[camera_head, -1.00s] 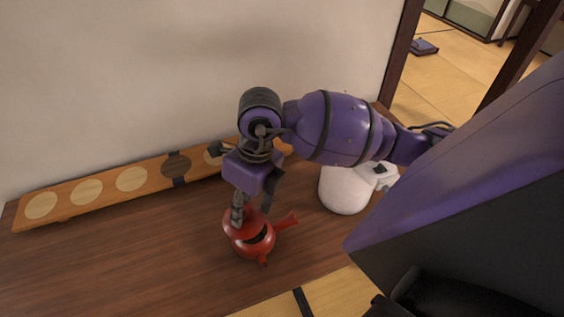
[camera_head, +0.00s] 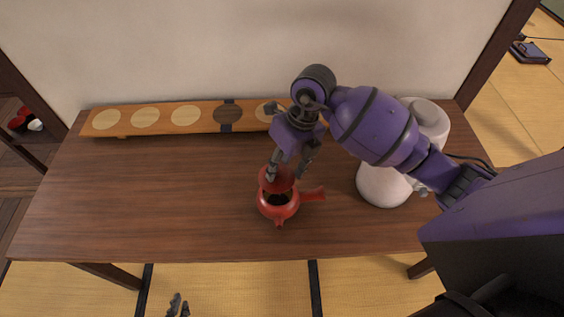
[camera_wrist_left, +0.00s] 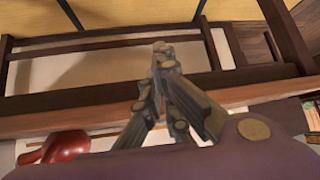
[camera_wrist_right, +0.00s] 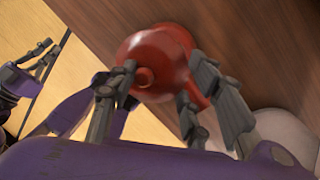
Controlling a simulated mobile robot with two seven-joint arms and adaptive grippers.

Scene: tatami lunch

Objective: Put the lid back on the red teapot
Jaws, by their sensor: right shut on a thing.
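The red teapot (camera_head: 277,209) stands on the wooden table, its handle to the right and its dark opening partly in view. The red lid (camera_head: 276,181) is at the rear of the opening, tilted; I cannot tell whether it touches the rim. My right gripper (camera_head: 290,164) is shut on the lid, above the pot. In the right wrist view the lid's knob (camera_wrist_right: 146,78) shows by one finger, in front of the pot. My left gripper (camera_head: 179,305) is low, beyond the table's front edge. Its fingers (camera_wrist_left: 163,60) look near each other, holding nothing visible.
A long wooden board (camera_head: 180,117) with round inlays lies along the wall. A white rounded vessel (camera_head: 381,187) stands right of the teapot, under my right forearm. The table's left part (camera_head: 130,190) is clear. Tatami (camera_head: 230,285) lies in front.

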